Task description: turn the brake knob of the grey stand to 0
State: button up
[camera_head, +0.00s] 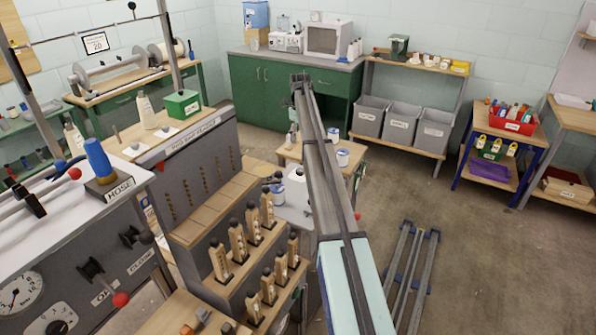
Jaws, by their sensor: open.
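A grey stand (195,200) with a sloped wooden front stands left of centre; it carries several upright wooden pegs on its lower steps. A grey panel (60,260) at the left edge has a round gauge (18,294), a black knob (58,325) below it, and levers marked OPEN and CLOSE. I cannot tell which knob is the brake knob, and no 0 mark is readable. My arm reaches from the bottom centre up and away. My gripper (300,79) is the small dark end at its far tip, open and empty, well apart from the stand and panel.
A bench with a roller (110,68) stands at the back left. A green cabinet (262,92) is at the back, with grey bins (402,122) to its right. A blue-and-grey rack (412,260) lies on the floor. Open floor is at the right.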

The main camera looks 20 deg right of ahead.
aim_at(300, 170)
notch_tip(300, 170, down, 17)
jog(key=p, duration=0.4)
jog(key=shift+r+p, duration=0.15)
jog(key=shift+p, duration=0.25)
jog(key=shift+c, duration=0.3)
jog(key=c, duration=1.1)
